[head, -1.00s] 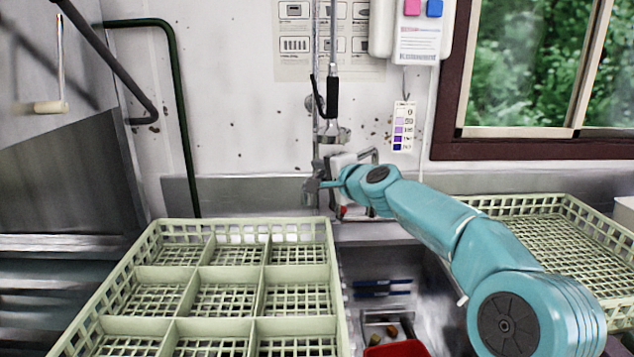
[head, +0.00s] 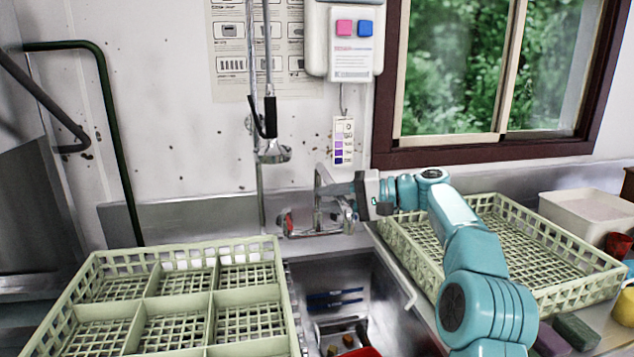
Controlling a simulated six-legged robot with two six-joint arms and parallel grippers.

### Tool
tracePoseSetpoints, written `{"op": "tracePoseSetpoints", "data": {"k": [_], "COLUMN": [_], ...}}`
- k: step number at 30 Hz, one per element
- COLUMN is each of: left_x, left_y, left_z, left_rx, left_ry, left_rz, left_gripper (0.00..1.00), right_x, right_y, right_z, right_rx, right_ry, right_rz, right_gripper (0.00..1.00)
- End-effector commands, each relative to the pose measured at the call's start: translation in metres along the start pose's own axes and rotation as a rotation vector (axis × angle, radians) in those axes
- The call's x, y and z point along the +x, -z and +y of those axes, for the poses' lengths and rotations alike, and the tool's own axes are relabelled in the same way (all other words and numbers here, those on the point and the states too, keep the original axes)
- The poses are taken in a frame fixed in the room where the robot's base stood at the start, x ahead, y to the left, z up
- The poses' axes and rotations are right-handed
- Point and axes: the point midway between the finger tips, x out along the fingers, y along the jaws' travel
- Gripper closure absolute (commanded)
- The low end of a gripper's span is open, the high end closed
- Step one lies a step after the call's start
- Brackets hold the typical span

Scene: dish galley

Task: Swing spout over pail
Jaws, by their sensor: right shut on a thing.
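The metal faucet (head: 312,228) stands on the back wall of the sink, with red on its left handle. Its spout (head: 320,172) rises, bends over and leads right to my right gripper (head: 354,196). That gripper is shut on the spout near its free end; its dark jaws partly hide the hold. A red thing (head: 362,352) is cut off by the bottom edge, low in the sink; I cannot tell whether it is the pail. My left gripper is out of view.
A divided pale green rack (head: 285,297) stands left of the sink (head: 390,310). Another pale green rack (head: 566,294) stands right, behind my arm. A spray valve with a hose (head: 271,150) hangs above the faucet. A white tub (head: 585,215) is far right.

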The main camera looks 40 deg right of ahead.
Motion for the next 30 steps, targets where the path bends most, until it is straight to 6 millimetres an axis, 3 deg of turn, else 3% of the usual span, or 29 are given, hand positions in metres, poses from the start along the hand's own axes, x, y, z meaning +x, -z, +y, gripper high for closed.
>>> {"op": "tracePoseSetpoints", "data": {"k": [4,18,19,20,30], "left_x": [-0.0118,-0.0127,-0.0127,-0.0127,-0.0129], "left_y": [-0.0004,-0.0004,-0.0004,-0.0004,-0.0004], "left_z": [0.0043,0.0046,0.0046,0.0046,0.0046], "left_rx": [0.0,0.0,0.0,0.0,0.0], "left_ry": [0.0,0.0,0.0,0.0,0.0], "left_rz": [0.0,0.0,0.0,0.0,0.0], "left_gripper": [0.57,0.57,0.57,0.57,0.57], "right_x": [-0.006,-0.0086,-0.0086,-0.0086,-0.0104], "right_y": [0.0028,0.0035,0.0035,0.0035,0.0033], "right_z": [-0.0026,0.0,0.0,0.0001,0.001], "right_rx": [-0.005,-0.01,-0.01,-0.01,-0.007], "right_ry": [0.006,0.006,0.006,0.006,0.004], "right_rz": [-0.024,-0.032,-0.032,-0.032,-0.035], "right_gripper": [1.0,1.0,0.62,0.53,0.52]}}
